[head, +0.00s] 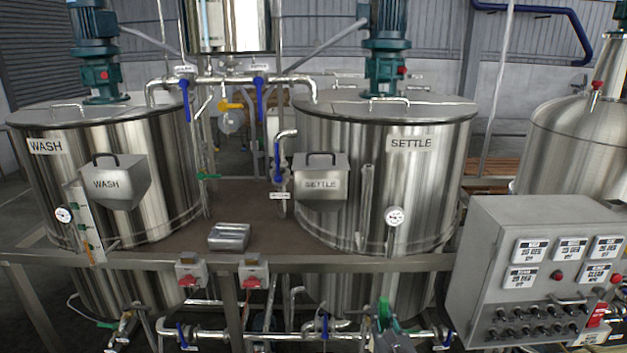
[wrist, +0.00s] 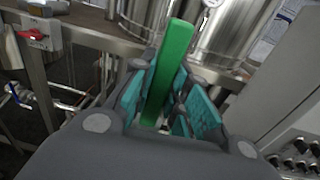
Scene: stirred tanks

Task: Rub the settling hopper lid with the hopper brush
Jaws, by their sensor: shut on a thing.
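The settling hopper (head: 320,184) is a grey metal box labelled SETTLE on the front of the right tank. Its lid (head: 321,160) is on top, with a dark arched handle, and looks closed. My gripper (wrist: 166,108) has teal pads shut on the green hopper brush (wrist: 172,62), whose long green part sticks out beyond the fingers. The brush's bristles cannot be made out. In the head view the green brush (head: 384,312) shows small at the bottom, below and right of the hopper and well apart from the lid.
A matching WASH hopper (head: 113,182) hangs on the left tank. A metal box (head: 229,236) lies on the brown deck between the tanks. A steel rail (head: 340,263), pipes with valves and a control panel (head: 545,270) at right stand near my gripper.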

